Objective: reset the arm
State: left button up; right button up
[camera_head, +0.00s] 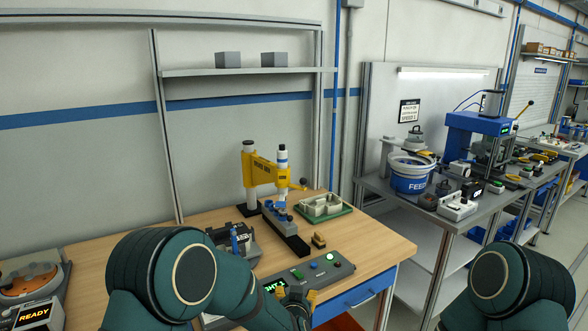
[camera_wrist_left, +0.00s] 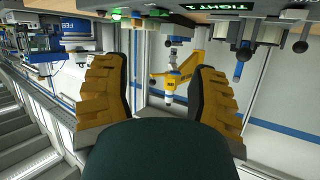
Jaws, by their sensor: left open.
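My left arm comes in from the lower left in the head view. Its gripper (camera_head: 297,297) is at the front edge of the wooden bench (camera_head: 370,240), beside the control box (camera_head: 338,270); my own arm hides part of it. In the left wrist view, which is upside down, the gripper (camera_wrist_left: 160,82) has its two yellow-padded fingers wide apart with nothing between them. My right arm shows only as a link at the lower right; its gripper is out of view.
A yellow press (camera_head: 265,172) stands mid-bench, with a green-based tray (camera_head: 325,208) to its right. A small yellow-topped block (camera_head: 319,240) lies before the tray. A display reading READY (camera_head: 35,315) is at far left. A blue feeder bowl (camera_head: 410,180) stands on the right-hand table.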

pick_arm(q)
jog(key=s+a+f+n+g+h, duration=0.1)
jog(key=s+a+f+g, duration=0.3)
jog(key=s+f, duration=0.4)
jog(key=s+a+f+n+g+h, duration=0.1)
jog(key=s+a+f+g, duration=0.25)
jog(key=s+f, duration=0.4)
jog(key=s+a+f+g, duration=0.1)
jog(key=s+g, duration=0.1)
jog(key=s, duration=0.5)
jog(key=s+a+f+n+g+h, duration=0.1)
jog(key=s+a+f+g, duration=0.1)
jog(key=s, duration=0.5)
jog(key=shift+s, duration=0.3)
jog(key=shift+g, duration=0.25)
